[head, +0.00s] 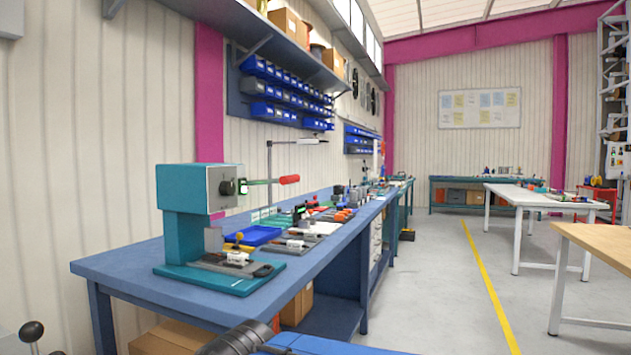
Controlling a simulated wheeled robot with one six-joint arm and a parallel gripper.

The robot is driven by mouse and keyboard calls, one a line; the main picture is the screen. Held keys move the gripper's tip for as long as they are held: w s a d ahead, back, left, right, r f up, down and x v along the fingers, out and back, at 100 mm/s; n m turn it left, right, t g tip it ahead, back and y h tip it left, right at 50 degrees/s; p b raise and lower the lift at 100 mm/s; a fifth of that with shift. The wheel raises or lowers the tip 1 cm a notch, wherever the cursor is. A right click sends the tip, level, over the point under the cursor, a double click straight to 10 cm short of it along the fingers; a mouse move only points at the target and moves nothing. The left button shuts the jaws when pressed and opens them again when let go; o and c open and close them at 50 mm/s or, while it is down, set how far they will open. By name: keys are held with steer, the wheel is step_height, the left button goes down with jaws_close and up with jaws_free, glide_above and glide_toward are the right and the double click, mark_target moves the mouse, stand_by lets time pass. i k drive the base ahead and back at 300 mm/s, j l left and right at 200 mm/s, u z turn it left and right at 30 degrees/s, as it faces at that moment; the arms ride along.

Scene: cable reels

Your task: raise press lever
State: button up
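A teal press (187,213) stands at the near left end of the blue workbench. Its lever comes out of a dark hub (227,187) on the grey front face of the press head. The lever runs nearly level to the right and ends in a red handle (289,179). Below the head, the press base (219,276) carries a grey fixture with small parts (238,257) on it. My gripper does not show in this view, and nothing is seen touching the lever.
The blue bench (140,267) runs away along the wall, with a blue tray (256,235) and small tools behind the press. Blue bins (285,90) hang above. A black ball knob (32,331) stands at lower left. The grey floor (430,290) to the right is open.

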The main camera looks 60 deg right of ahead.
mark_target(287, 179)
steer(key=z, duration=1.3)
